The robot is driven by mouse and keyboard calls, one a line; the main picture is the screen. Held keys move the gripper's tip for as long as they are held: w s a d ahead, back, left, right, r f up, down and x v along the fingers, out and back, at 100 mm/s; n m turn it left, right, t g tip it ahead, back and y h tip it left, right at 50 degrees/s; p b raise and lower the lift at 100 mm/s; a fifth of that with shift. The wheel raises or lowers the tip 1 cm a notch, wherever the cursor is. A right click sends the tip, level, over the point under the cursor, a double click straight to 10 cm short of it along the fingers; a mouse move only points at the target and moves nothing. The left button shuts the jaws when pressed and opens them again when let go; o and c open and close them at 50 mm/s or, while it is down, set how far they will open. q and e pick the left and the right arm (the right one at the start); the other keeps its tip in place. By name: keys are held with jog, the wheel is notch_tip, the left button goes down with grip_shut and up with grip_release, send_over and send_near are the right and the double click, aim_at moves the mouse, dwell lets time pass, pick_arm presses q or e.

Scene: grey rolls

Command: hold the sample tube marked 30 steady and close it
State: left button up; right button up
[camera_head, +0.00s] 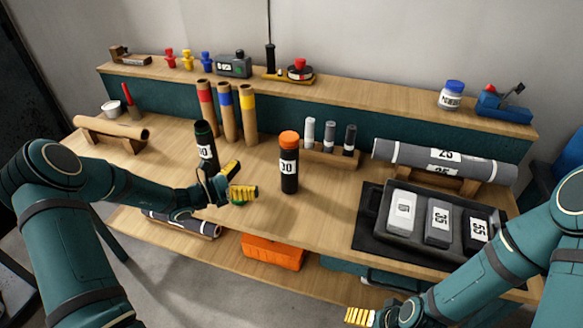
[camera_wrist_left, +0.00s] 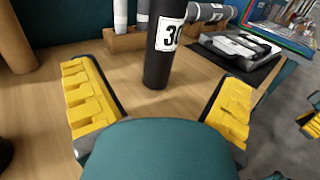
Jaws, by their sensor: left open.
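The sample tube marked 30 (camera_head: 289,180) is black with a white label and stands upright on the bench. An orange cap (camera_head: 289,138) sits on its top; I cannot tell how tightly. In the left wrist view the lower part of the tube (camera_wrist_left: 157,68) stands ahead, between the lines of the two fingers, and its top is out of frame. My left gripper (camera_head: 240,180) is open and empty, left of the tube and apart from it. My right gripper (camera_head: 360,316) is low at the front edge of the picture; its jaw opening is unclear.
A second black tube (camera_head: 205,140) stands just behind my left gripper. Three cardboard tubes (camera_head: 227,112) and a rack of small tubes (camera_head: 330,157) stand behind. A black tray (camera_head: 370,215) with labelled blocks lies to the right. Bench in front of the tube is clear.

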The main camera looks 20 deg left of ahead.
aim_at(283, 162)
pick_arm(q)
jog(key=b+x, duration=0.1)
jog(key=x, duration=0.7)
jog(key=shift+w+d, duration=0.2)
jog(key=shift+d, duration=0.05)
jog(key=shift+d, duration=0.1)
jog(key=x, duration=0.1)
jog(key=b+x, duration=0.1)
jog(key=x, duration=0.2)
jog(key=shift+d+r, duration=0.3)
jog(key=shift+r, duration=0.05)
jog(key=shift+w+d, duration=0.25)
jog(key=shift+w, duration=0.05)
jog(key=shift+r, duration=0.1)
